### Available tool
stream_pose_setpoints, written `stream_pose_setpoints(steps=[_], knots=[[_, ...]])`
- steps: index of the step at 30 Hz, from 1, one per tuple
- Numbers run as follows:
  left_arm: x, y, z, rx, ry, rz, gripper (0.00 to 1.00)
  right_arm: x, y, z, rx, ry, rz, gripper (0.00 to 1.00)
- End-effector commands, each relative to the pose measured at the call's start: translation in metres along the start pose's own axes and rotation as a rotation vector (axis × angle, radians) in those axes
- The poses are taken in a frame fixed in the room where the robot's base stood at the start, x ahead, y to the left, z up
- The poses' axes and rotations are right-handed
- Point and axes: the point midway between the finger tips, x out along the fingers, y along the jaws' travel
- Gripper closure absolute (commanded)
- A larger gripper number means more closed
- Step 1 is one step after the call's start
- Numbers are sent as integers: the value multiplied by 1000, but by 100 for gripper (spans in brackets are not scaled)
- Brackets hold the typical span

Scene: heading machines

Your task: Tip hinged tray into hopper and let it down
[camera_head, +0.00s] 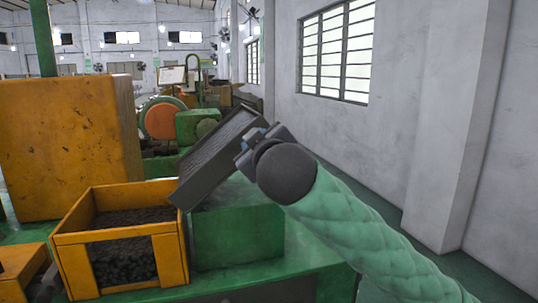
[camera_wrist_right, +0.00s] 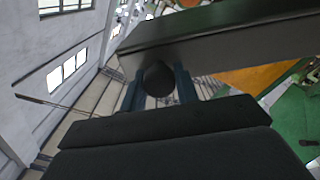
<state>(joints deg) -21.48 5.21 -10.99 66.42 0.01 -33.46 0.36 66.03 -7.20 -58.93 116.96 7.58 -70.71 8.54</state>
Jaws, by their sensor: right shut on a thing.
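The dark grey hinged tray (camera_head: 222,168) is steeply tilted, its right end raised and its lower left end at the edge of the orange hopper (camera_head: 168,262). Dark material shows in the hopper. Some grey material seems to lie along the tray, but I cannot tell how much. My right gripper (camera_head: 250,143) is at the tray's raised end. In the right wrist view, its two blue fingers (camera_wrist_right: 158,90) are shut on a dark round knob (camera_wrist_right: 158,78) beside the tray wall (camera_wrist_right: 220,38). My left gripper is not in view.
A green block (camera_head: 237,237) stands under the tray on a green bench. A large orange cabinet (camera_head: 70,145) stands behind the hopper at the left. A green machine with an orange wheel (camera_head: 162,120) is behind. A white wall and pillar (camera_head: 455,120) bound the right side.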

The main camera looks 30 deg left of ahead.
Motion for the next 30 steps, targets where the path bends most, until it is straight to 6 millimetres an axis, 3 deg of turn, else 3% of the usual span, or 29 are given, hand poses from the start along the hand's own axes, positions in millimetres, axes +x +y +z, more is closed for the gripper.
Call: stream_pose_setpoints(steps=[3, 9, 26, 27, 30], knots=[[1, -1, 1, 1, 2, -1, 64, 0, -2, -17, -65, 4, 0, 100], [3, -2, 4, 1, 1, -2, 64, 0, -6, -32, -135, 2, 0, 100], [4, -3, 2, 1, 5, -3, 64, 0, -9, -38, -164, 1, 0, 100], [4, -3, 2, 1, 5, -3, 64, 0, -9, -38, -164, 1, 0, 64], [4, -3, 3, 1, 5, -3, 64, 0, -9, -37, -164, 1, -1, 48]])
